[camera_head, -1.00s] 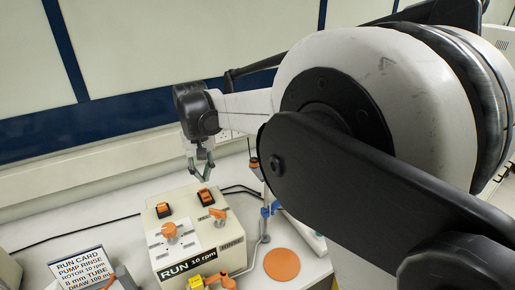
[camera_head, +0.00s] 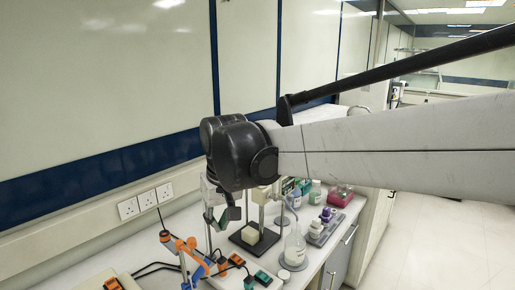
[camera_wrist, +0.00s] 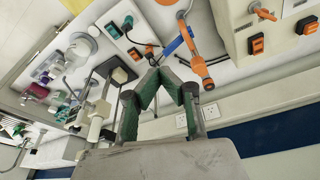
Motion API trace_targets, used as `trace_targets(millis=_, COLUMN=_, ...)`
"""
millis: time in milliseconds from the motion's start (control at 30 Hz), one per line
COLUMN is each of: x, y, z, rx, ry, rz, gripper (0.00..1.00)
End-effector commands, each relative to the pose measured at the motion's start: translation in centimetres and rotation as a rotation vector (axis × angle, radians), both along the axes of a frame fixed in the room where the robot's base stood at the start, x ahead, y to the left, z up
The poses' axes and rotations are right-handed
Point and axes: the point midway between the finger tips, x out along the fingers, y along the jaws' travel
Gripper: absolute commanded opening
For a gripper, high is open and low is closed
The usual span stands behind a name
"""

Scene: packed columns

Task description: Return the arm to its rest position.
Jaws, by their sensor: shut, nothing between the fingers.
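My gripper (camera_head: 218,222) hangs at the end of my outstretched arm, above the bench and left of centre in the head view. Its fingers are dark with green pads. In the wrist view the two green fingers (camera_wrist: 157,74) lean together and meet at the tips, with nothing seen between them. The gripper is shut and empty. My arm comes in from the right of the head view and hides part of the room behind it.
Below are an orange-and-blue clamp stand (camera_head: 186,250), a black-based stand (camera_head: 252,241), a glass flask (camera_head: 295,248) and several bottles. A beige box with orange switches (camera_wrist: 241,28) stands at the upper right of the wrist view. Wall sockets (camera_head: 146,201) line the back.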

Motion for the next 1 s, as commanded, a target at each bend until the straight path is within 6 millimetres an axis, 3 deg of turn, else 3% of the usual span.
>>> trace_targets(millis=33, x=-0.6, y=-2.2, z=0.3, rx=0.008, ry=-0.013, rz=-0.029, gripper=0.00)
trace_targets(millis=100, x=-1.3, y=-4.7, z=0.7, rx=0.019, ry=-0.035, rz=-0.063, gripper=0.00)
trace_targets(millis=500, x=-7.5, y=-17.5, z=0.4, rx=0.068, ry=-0.166, rz=-0.261, gripper=0.00)
trace_targets(millis=800, x=-12.9, y=-24.6, z=-2.0, rx=0.087, ry=-0.268, rz=-0.401, gripper=0.00)
trace_targets(millis=1000, x=-15.5, y=-27.2, z=-3.7, rx=0.092, ry=-0.318, rz=-0.466, gripper=0.00)
